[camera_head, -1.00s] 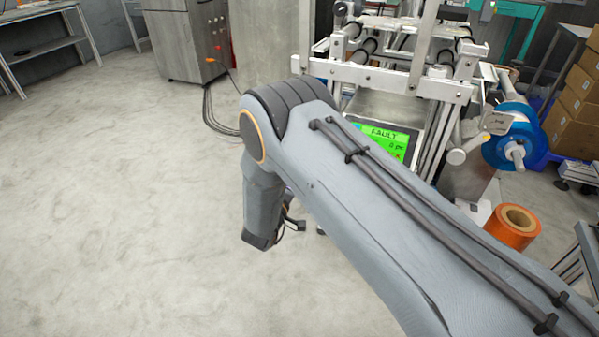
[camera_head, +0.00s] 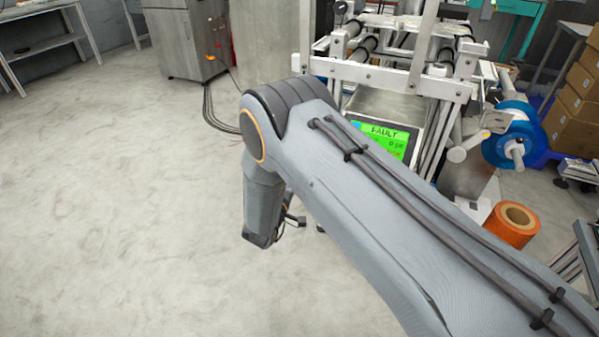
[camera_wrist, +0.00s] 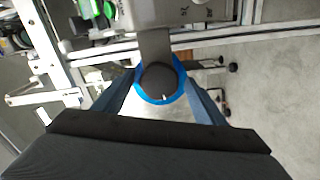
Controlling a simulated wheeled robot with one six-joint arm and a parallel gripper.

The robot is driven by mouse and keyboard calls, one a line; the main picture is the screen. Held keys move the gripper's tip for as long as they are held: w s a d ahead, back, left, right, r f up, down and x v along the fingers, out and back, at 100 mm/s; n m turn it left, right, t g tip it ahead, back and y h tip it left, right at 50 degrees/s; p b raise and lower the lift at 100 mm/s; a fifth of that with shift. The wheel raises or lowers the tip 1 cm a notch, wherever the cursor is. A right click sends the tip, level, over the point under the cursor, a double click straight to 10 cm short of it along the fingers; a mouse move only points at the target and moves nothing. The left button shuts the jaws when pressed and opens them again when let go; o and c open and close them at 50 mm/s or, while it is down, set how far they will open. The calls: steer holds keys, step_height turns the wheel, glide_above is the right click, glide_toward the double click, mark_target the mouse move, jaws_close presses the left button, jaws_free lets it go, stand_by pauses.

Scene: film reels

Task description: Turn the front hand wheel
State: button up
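In the wrist view a round hand wheel (camera_wrist: 138,94) with a blue rim and a dark hub sits in the middle, on a dark bracket. My gripper (camera_wrist: 160,80) has its two blue-grey fingers on the left and right of the wheel, their inner edges close to its rim. Whether they touch or press on it is unclear. In the head view my forearm hides the wheel and the fingers. The machine (camera_head: 385,76) stands beyond my arm, with a green screen (camera_head: 388,138) reading FAULT; the smaller figures are not legible.
An orange reel (camera_head: 512,226) stands right of my arm. A blue reel (camera_head: 505,150) is mounted on the machine's right side. Cardboard boxes (camera_head: 578,110) are stacked far right. A grey cabinet (camera_head: 178,45) with cables stands at the back left. The left floor is open.

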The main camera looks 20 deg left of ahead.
steer(key=s+p, duration=0.1)
steer(key=s, duration=0.6)
steer(key=shift+s+a, duration=0.25)
steer(key=shift+s, duration=0.1)
stand_by(0.8)
